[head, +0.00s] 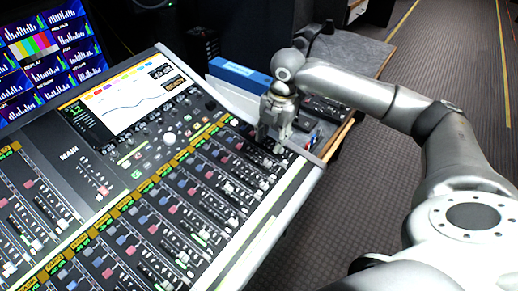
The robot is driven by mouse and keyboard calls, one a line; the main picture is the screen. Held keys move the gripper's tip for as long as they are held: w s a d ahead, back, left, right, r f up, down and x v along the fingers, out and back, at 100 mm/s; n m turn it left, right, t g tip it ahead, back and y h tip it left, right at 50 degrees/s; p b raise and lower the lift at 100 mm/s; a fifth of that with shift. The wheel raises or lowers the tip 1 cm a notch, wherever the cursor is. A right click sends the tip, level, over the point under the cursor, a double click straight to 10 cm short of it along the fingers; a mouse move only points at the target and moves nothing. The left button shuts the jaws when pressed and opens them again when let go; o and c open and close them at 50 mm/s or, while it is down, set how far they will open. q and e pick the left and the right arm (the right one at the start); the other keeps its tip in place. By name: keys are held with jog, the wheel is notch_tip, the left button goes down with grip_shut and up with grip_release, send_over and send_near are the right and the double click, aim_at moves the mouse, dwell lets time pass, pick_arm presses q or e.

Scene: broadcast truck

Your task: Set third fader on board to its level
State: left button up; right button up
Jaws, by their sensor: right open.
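The board (120,172) is a large slanted mixing console across the left and middle of the head view. It has rows of faders (185,256) with pale and dark caps, under orange strip labels. I cannot tell which fader the task calls the third. My right gripper (271,143) points down over the board's far right end, close above the last fader strips. It is open, with no object visible in it. Its fingers hide part of those strips, and I cannot tell whether they touch a cap. My left gripper is not in view.
A lit display (127,99) is set into the board, and a monitor wall (50,55) stands at the upper left. A blue binder (238,75) and a grey side desk (350,55) lie beyond the gripper. Carpeted floor (330,225) is clear at the right.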

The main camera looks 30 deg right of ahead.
aim_at(268, 163)
jog(key=f, duration=0.2)
jog(key=s+f, duration=0.1)
jog(key=f, duration=0.2)
jog(key=shift+a, duration=0.15)
jog(key=f, duration=0.1)
jog(key=w+f, duration=0.1)
jog(key=f, duration=0.1)
jog(key=shift+a+p, duration=0.1)
jog(key=shift+p, duration=0.25)
jog(key=shift+f, duration=0.95)
jog(key=shift+w, duration=0.1)
jog(key=c, duration=0.9)
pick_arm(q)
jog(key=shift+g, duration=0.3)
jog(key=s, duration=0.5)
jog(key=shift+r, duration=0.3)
pick_arm(e)
grip_shut()
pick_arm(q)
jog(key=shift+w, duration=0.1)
